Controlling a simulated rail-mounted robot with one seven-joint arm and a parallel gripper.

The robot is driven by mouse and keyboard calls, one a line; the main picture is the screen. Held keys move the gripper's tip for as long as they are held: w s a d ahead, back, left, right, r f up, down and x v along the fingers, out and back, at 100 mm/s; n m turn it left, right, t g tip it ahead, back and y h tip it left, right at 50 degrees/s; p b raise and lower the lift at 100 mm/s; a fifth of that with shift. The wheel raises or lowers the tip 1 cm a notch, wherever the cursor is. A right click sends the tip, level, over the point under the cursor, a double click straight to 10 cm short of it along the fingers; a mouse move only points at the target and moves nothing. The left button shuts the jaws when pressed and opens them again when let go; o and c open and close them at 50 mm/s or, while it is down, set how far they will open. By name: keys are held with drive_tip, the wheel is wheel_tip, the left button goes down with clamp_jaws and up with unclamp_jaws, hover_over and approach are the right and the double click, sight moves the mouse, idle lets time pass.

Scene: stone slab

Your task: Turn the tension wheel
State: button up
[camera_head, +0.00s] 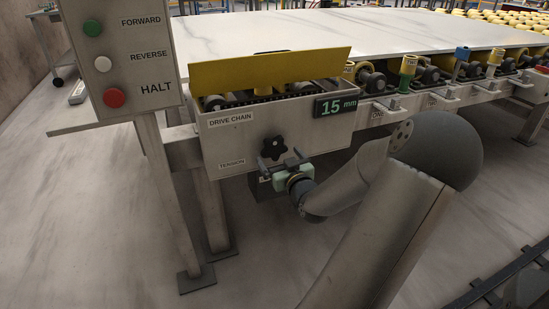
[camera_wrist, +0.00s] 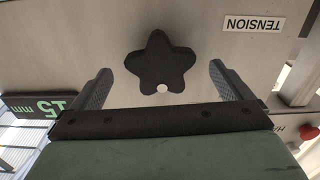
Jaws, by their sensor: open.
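The tension wheel (camera_head: 274,147) is a black star-shaped knob on the front face of the drive chain box (camera_head: 225,146). A TENSION label (camera_head: 231,164) is on the box below and left of it. In the wrist view the wheel (camera_wrist: 161,63) shows between the fingers, with a small white dot on one lobe. My gripper (camera_head: 282,160) is in front of the box, close to the wheel. Its fingers (camera_wrist: 158,84) are open, one on each side of the wheel, with a visible gap to it on both sides. I cannot tell how deep the fingertips reach.
A 15 mm display (camera_head: 337,106) is at the box's upper right. A control panel (camera_head: 125,55) with FORWARD, REVERSE and HALT buttons stands to the left. A raised yellow cover (camera_head: 270,70) is on the box's top. A stone slab (camera_head: 370,32) lies behind.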

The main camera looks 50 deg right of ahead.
sight(273, 151)
drive_tip(key=shift+b+x, duration=0.5)
drive_tip(key=shift+x, duration=1.75)
drive_tip(key=shift+c, duration=0.2)
drive_tip(key=c, duration=0.9)
drive_tip(key=shift+r+p, duration=0.1)
drive_tip(key=shift+p, duration=0.3)
drive_tip(key=m+p, duration=0.3)
drive_tip(key=shift+a+r, duration=0.1)
drive_tip(key=shift+r, duration=0.05)
drive_tip(key=m+p, duration=0.3)
drive_tip(key=p, duration=0.1)
drive_tip(key=shift+w+a+m, duration=0.1)
drive_tip(key=shift+m, duration=0.2)
drive_tip(key=m+p, duration=0.4)
drive_tip(key=shift+a, duration=0.1)
drive_tip(key=shift+m+p, duration=1.05)
drive_tip(key=shift+m, duration=0.75)
